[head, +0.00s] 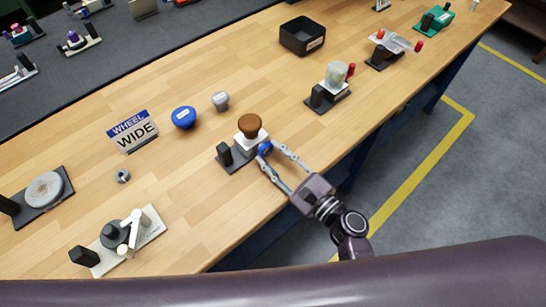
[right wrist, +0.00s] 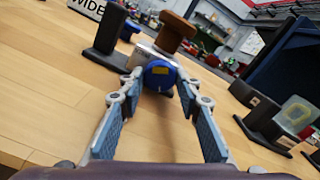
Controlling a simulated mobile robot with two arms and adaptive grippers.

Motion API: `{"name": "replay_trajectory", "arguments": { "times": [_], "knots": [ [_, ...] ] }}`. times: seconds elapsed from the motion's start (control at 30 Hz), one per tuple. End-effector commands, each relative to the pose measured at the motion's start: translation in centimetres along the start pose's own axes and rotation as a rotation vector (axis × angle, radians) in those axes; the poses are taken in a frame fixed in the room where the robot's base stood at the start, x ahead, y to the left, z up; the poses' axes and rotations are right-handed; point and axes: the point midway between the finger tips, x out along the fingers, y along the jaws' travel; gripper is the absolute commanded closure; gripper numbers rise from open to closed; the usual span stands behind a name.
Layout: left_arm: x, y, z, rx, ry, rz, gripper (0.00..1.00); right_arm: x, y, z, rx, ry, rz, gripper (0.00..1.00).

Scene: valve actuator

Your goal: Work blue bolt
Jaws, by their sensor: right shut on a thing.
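The blue bolt (head: 264,148) is a round blue head on the right side of a small white valve body with a brown mushroom-shaped top (head: 250,124). The body stands on a dark base (head: 237,160) on the wooden bench. My right gripper (head: 266,153) reaches in from the lower right and is shut on the bolt, one fingertip on each side. It also shows in the right wrist view (right wrist: 160,84). My left gripper is not in view.
A blue knob (head: 184,117), a grey knob (head: 220,100) and a "WHEEL WIDE" sign (head: 133,131) stand behind to the left. A fixture with a clear cup (head: 336,76) is to the right. A black bin (head: 302,37) is farther back. The bench in front is clear.

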Motion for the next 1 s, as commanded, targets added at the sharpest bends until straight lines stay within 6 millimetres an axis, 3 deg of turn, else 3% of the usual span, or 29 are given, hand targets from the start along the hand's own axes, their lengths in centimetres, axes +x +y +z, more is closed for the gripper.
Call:
{"name": "replay_trajectory", "arguments": {
  "times": [0.27, 0.3, 0.43, 1.0],
  "knots": [
    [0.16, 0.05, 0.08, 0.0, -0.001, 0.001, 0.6, -0.02, 0.0, 0.01, -0.015, 0.0, 0.0, 0.93],
    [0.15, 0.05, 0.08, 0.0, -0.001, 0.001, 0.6, -0.02, 0.0, 0.01, -0.015, 0.001, 0.0, 0.65],
    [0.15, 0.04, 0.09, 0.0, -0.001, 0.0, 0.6, -0.02, 0.01, 0.0, -0.015, 0.001, 0.0, 0.51],
    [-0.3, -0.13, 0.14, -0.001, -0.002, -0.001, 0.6, -0.02, 0.01, 0.06, 0.006, 0.003, 0.002, 0.51]
  ]
}}
